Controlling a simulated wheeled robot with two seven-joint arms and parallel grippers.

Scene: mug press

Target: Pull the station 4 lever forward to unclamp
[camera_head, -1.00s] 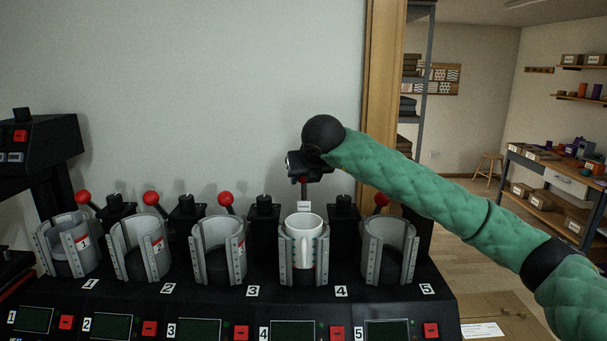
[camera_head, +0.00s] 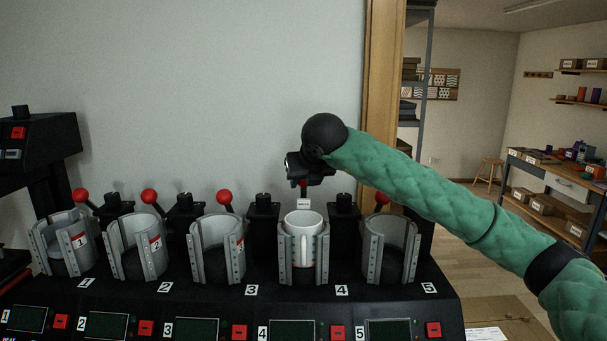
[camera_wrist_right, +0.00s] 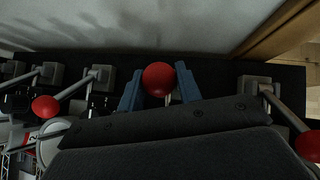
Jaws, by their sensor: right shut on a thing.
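The station 4 lever's red knob (camera_wrist_right: 159,79) sits between the two blue fingers of my right gripper (camera_wrist_right: 158,92) in the right wrist view. The gripper is shut on this knob. In the head view my right gripper (camera_head: 303,180) is above and behind the station 4 clamp (camera_head: 285,258), and hides most of the lever. A white mug (camera_head: 303,240) stands upright in that clamp, its handle facing the front. My left gripper is not in view.
Other red-knobbed levers flank it: station 3 (camera_head: 224,197) to the left and station 5 (camera_head: 382,198) to the right, partly behind my arm. The other clamps look empty. A wall stands behind the press (camera_head: 385,291). A wooden door frame (camera_head: 381,90) is behind my arm.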

